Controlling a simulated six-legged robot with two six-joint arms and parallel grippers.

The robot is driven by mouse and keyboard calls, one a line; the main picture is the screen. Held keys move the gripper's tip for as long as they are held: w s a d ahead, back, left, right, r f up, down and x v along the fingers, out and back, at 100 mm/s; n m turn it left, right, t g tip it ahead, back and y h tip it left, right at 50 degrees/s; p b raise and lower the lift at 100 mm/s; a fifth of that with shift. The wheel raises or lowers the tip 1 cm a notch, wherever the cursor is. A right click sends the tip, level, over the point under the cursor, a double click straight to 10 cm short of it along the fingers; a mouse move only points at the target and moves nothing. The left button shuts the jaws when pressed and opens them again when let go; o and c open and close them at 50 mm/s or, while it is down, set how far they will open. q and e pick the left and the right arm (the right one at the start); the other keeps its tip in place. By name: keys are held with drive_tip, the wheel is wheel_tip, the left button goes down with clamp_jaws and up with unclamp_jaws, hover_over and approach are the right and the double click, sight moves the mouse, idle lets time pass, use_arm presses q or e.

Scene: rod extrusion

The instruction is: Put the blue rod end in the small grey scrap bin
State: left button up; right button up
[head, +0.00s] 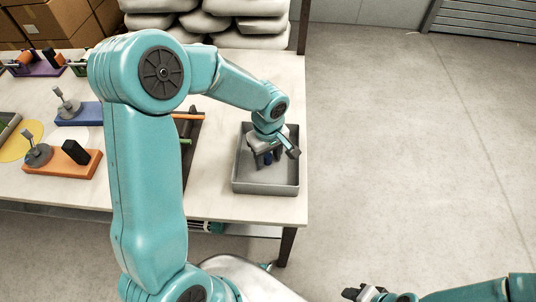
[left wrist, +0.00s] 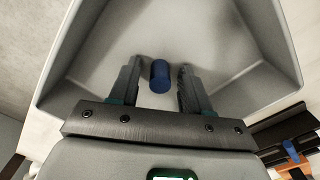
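The small grey scrap bin (head: 240,180) stands at the right end of the table, and its walls surround the left wrist view (left wrist: 290,45). My left gripper (head: 265,158) reaches down inside the bin. In the left wrist view its two fingers (left wrist: 159,82) are apart. The short blue rod end (left wrist: 160,77) is between them, with a gap on each side. It shows as a small dark blue spot in the head view (head: 268,159). Whether it touches the bin floor is unclear. My right gripper (head: 365,294) is low at the bottom edge, away from the table; its opening is unclear.
An orange fixture (head: 62,160) and a blue fixture (head: 78,115) stand on the left of the table. A dark tray with orange and green rods (head: 188,117) lies left of the bin, partly behind my arm. White sacks (head: 245,25) are stacked behind.

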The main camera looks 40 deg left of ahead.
sight(268, 156)
use_arm(q)
wheel_tip(268, 156, up, 12)
drive_tip(key=shift+r+p, duration=0.15)
drive_tip(key=shift+p, duration=0.3)
drive_tip(key=shift+s, duration=0.1)
idle(0.6)
